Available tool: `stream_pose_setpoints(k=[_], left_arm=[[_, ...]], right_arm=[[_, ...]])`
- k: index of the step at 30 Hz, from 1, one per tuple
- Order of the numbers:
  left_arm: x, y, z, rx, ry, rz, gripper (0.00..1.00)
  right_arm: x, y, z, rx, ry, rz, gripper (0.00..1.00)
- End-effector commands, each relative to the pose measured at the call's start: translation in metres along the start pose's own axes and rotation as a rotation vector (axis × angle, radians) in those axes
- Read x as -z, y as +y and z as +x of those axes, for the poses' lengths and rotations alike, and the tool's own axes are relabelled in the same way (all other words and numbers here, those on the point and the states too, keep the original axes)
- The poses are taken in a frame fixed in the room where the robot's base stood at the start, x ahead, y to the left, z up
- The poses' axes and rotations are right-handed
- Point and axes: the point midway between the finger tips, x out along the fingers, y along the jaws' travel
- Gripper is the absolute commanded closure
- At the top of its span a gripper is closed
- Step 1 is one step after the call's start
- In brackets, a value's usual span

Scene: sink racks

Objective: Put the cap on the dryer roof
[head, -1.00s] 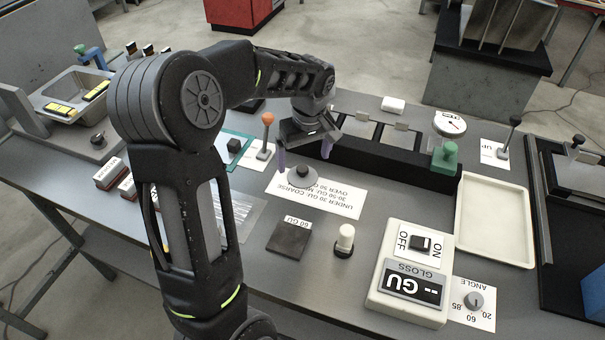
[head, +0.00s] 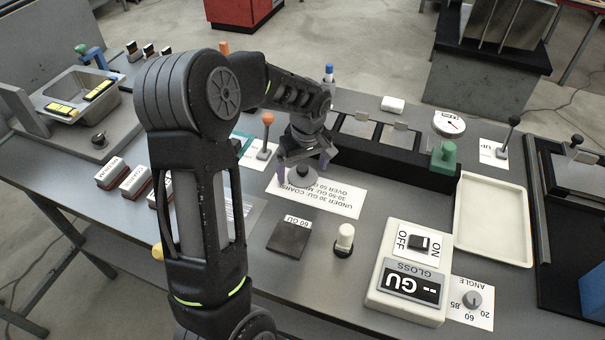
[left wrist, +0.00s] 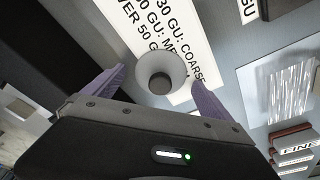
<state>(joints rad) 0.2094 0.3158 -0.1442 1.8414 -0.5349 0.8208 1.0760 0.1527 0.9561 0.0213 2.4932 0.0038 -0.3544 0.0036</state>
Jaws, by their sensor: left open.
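A round grey cap with a dark knob (head: 302,178) lies on a white printed card on the bench. It also shows in the left wrist view (left wrist: 160,73), pale with a dark centre knob. My left gripper (head: 304,168) is open over the cap. In the left wrist view its purple fingers (left wrist: 157,90) are on either side of the cap with gaps, apart from it. I cannot tell for certain which thing is the dryer roof. My right gripper is not in view.
An orange-topped lever (head: 266,135) stands close left. A dark square plate (head: 288,238), a white-topped peg (head: 344,240) and the gloss meter (head: 408,285) are in front.

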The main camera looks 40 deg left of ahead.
Motion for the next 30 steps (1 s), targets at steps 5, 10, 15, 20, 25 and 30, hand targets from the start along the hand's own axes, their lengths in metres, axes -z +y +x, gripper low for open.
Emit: stream_pose_setpoints(k=[5,10,15,20,25,30], left_arm=[[0.0001,0.0000,-0.0003,0.000,0.000,0.000,0.04],[0.0001,0.0001,-0.0004,0.000,0.000,0.000,0.10],[0.0001,0.0001,-0.0004,0.000,0.000,0.000,0.24],[0.0001,0.0000,-0.0004,0.000,0.000,0.000,0.37],[0.0001,0.0000,-0.0004,0.000,0.000,0.000,0.51],[0.0001,0.0000,-0.0004,0.000,0.000,0.000,0.65]], right_arm=[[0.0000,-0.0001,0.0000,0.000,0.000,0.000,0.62],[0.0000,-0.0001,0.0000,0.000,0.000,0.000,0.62],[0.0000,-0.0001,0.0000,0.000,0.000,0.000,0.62],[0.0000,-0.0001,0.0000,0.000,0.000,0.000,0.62],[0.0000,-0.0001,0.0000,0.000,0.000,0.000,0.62],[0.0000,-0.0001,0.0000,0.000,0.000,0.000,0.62]])
